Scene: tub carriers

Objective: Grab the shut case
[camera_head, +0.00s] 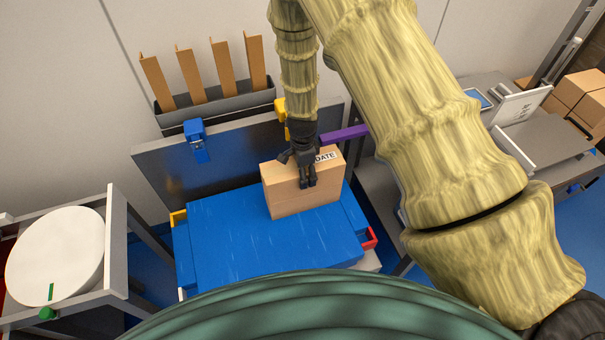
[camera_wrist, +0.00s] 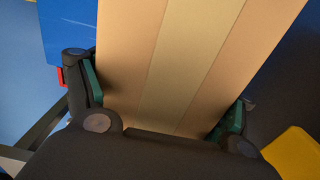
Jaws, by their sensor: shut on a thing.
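The shut case is a tan cardboard box (camera_head: 286,199) with a paler tape band and a white label reading "DATE". It is at the blue surface's back right in the head view; I cannot tell whether it rests there or hangs just above. In the wrist view the box (camera_wrist: 185,60) fills the middle, between both fingers. My gripper (camera_head: 307,183) comes down from above and is shut on the box. In the wrist view the green finger pads of my gripper (camera_wrist: 164,98) lie along its two sides. The far finger is partly hidden in the head view.
The blue flat-topped tub (camera_head: 235,245) has a raised grey panel (camera_head: 165,170) with blue and yellow latches behind it. A grey rack (camera_head: 215,108) of upright brown boards stands farther back. A round white lid (camera_head: 55,255) is at left. A grey bench (camera_head: 545,130) with boxes is at right.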

